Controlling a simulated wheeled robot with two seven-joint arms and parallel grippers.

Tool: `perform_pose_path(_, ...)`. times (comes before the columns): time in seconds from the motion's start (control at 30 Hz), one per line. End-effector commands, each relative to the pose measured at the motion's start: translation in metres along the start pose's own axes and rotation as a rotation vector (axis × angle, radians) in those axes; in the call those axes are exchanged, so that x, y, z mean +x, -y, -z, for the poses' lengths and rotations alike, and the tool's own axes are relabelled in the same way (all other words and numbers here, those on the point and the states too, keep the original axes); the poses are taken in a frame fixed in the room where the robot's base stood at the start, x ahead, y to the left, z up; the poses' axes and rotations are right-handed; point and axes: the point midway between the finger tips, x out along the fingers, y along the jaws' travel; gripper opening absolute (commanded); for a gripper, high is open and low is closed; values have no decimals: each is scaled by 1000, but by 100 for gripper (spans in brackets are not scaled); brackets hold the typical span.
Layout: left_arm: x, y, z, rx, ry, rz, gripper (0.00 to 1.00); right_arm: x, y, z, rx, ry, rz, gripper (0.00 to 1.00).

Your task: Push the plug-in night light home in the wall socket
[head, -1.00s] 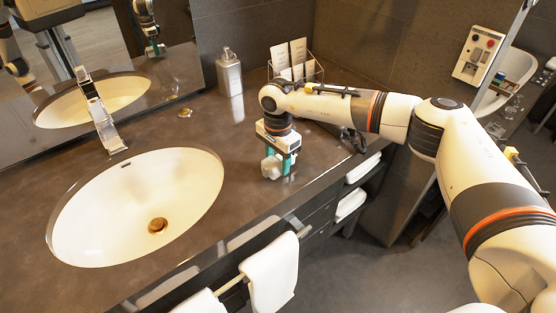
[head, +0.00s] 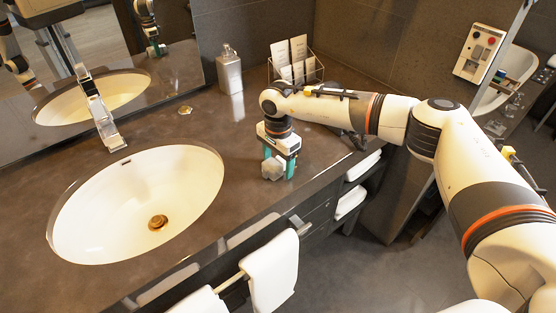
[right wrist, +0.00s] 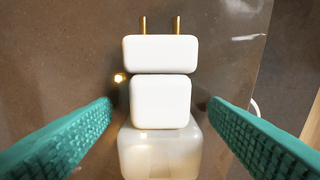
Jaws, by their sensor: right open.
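The white night light (head: 272,168) lies on the dark counter near its front edge. In the right wrist view the night light (right wrist: 160,100) shows two brass prongs at the top, white blocks in the middle and a translucent, frosted part at the bottom. My right gripper (head: 279,170) is open over it, pointing down. In the right wrist view its teal fingers (right wrist: 162,108) stand on both sides of the light, with a gap at each side. A white wall panel (head: 480,53) with red and dark round fittings is at the upper right; I cannot make out its socket. My left gripper is not in view.
An oval sink (head: 110,205) with a faucet (head: 98,110) is at left. A soap dispenser (head: 229,70) and a wire rack of cards (head: 296,66) stand at the back. Towels (head: 271,270) hang below the front edge. The counter between sink and gripper is clear.

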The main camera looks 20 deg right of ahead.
Motion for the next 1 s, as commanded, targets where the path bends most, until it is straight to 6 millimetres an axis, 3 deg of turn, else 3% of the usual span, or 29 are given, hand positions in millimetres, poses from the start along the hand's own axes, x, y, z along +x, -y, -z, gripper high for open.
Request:
perform_pose_path(0.03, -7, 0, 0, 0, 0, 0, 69, -4, 0, 0, -1, 0, 2, 69)
perform_pose_path(0.3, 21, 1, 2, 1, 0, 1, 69, -52, -1, 3, -2, 0, -4, 69)
perform_pose_path(0.6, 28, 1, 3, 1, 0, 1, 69, -108, -1, 3, 0, 1, -1, 69)
perform_pose_path(1.0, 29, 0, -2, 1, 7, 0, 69, -120, 0, 3, -1, 0, 2, 69)
